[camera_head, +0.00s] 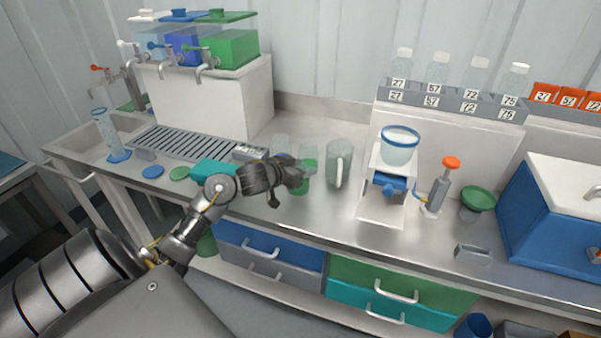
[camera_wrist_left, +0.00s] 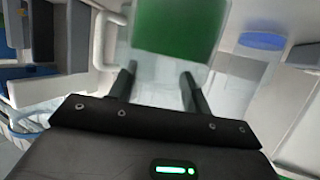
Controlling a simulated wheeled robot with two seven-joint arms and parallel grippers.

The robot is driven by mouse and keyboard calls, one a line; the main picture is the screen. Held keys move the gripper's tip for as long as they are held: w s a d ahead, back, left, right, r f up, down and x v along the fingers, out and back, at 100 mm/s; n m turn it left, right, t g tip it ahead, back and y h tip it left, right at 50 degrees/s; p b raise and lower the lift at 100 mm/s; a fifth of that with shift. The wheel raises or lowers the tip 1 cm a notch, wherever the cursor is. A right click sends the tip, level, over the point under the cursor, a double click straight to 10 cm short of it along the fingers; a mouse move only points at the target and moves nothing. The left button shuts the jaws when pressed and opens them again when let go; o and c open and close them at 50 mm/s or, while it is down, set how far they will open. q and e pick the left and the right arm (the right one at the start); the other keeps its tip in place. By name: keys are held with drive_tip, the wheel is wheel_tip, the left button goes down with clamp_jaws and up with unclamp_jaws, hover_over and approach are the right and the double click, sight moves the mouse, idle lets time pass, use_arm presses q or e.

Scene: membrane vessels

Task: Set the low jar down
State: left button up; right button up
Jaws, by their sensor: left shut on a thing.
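The low jar (camera_head: 308,156) is clear glass with a green lower part, and stands out just past my left gripper (camera_head: 299,177) over the steel bench. In the left wrist view the jar (camera_wrist_left: 175,28) shows as clear walls with a green block, right at the fingertips. My left gripper is shut on the jar, with one finger on each side. The arm hides part of the jar in the head view, and I cannot tell whether its base touches the bench. My right gripper is out of view.
A clear jug (camera_head: 339,165) with a handle stands close to the right of the jar. A white stand with a blue-rimmed vessel (camera_head: 400,148) is further right. The bench front below the jar is bare.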

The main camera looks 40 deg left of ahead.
use_arm(q)
drive_tip(key=shift+f, duration=0.9)
drive_tip(key=shift+f, duration=0.1)
drive_tip(key=o, duration=1.2)
drive_tip(key=v, duration=1.2)
drive_tip(key=shift+p, duration=0.4)
